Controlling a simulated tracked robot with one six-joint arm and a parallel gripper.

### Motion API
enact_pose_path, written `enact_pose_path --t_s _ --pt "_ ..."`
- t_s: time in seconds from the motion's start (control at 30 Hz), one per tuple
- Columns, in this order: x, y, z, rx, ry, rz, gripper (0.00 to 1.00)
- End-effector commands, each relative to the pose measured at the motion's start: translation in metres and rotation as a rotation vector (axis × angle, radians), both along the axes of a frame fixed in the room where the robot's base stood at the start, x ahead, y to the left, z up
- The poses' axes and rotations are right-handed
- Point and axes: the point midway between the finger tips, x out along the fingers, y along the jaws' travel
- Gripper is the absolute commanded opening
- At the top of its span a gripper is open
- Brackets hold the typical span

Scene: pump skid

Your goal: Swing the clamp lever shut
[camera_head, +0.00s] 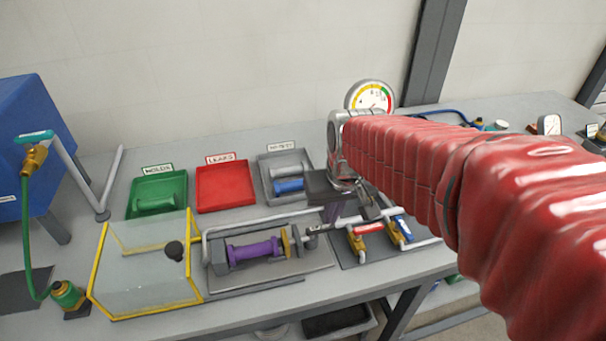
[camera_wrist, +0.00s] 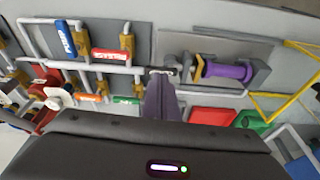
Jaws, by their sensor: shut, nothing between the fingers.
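The clamp fixture (camera_head: 219,259) stands on a grey plate on the bench and holds a purple spool (camera_head: 256,250) with a brass-coloured disc at its right end. A grey metal clamp part, which looks like the lever (camera_head: 318,229), sticks out to the right of the disc. The spool also shows in the wrist view (camera_wrist: 228,72). My gripper (camera_head: 331,217) is shut and empty, pointing down just right of the fixture. In the wrist view its fingertips (camera_wrist: 161,73) overlap the lever's end; I cannot tell whether they touch. The fingers hide part of the lever.
White pipes with brass valves and red and blue handles (camera_head: 369,228) run close to the right. A clear yellow-edged box (camera_head: 147,283) stands left. Green (camera_head: 158,193), red (camera_head: 224,187) and grey (camera_head: 266,188) trays lie behind. A round gauge (camera_head: 371,95) stands beyond my arm.

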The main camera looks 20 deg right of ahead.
Motion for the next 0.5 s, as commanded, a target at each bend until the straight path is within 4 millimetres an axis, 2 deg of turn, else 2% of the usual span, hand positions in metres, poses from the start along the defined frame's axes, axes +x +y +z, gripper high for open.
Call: enact_pose_path --t_s 0.3,0.5 --pt "0.047 -0.009 -0.007 0.001 -0.005 0.014 0.00" --pt "0.073 -0.010 0.009 -0.009 -0.066 0.045 0.00"
